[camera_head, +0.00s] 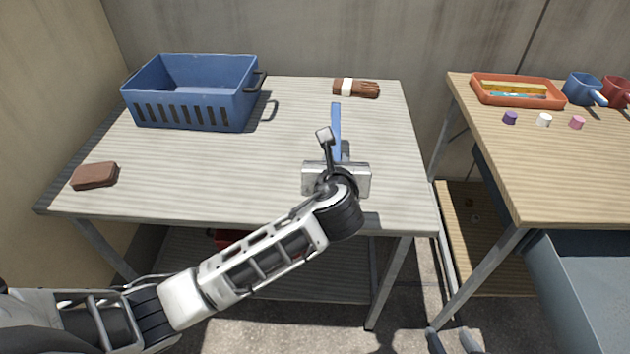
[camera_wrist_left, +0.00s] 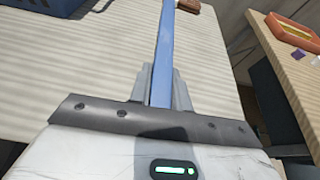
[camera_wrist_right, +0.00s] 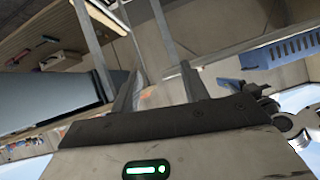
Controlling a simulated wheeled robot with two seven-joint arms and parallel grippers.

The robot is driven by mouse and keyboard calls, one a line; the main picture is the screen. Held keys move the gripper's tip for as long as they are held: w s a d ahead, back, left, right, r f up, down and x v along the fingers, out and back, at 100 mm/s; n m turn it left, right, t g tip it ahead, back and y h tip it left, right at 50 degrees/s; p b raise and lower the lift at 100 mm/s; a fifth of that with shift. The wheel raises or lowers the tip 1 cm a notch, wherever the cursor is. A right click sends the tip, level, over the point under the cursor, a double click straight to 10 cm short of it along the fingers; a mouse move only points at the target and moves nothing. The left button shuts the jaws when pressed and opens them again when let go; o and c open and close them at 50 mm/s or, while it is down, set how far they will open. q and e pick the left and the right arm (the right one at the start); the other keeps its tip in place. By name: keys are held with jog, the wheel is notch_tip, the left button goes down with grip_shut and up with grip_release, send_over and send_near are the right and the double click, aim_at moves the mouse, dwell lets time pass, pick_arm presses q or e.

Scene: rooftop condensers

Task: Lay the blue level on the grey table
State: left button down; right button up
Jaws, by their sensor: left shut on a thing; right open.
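The blue level (camera_head: 336,125) is a long, narrow bar over the right part of the grey table (camera_head: 220,165), pointing toward the back. My left gripper (camera_head: 338,155) is shut on its near end. In the left wrist view the level (camera_wrist_left: 165,50) runs straight out from between the fingers (camera_wrist_left: 162,85). I cannot tell whether the level touches the tabletop. My right gripper (camera_head: 453,342) is low at the bottom edge of the head view, away from the level. It is open and empty in the right wrist view (camera_wrist_right: 157,88).
A blue slotted crate (camera_head: 195,95) stands at the back left of the grey table. A brown block (camera_head: 95,176) lies at the front left and a brown bundle (camera_head: 356,88) at the back right. A wooden table (camera_head: 540,165) at right holds an orange tray (camera_head: 517,101) and mugs.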

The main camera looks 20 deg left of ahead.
pick_arm(q)
jog(key=a+f, duration=0.2)
jog(key=shift+w+f, duration=0.2)
jog(key=shift+f, duration=0.1)
jog(key=f, duration=0.1)
jog(key=a+f+b, duration=0.1)
jog(key=f, duration=0.1)
jog(key=f+b, duration=0.1)
jog(key=shift+w+a+f, duration=0.1)
jog(key=shift+a+f, duration=0.2)
jog(key=shift+f, duration=0.15)
jog(key=c, duration=1.3)
grip_release()
pick_arm(e)
jog(key=shift+f, duration=0.4)
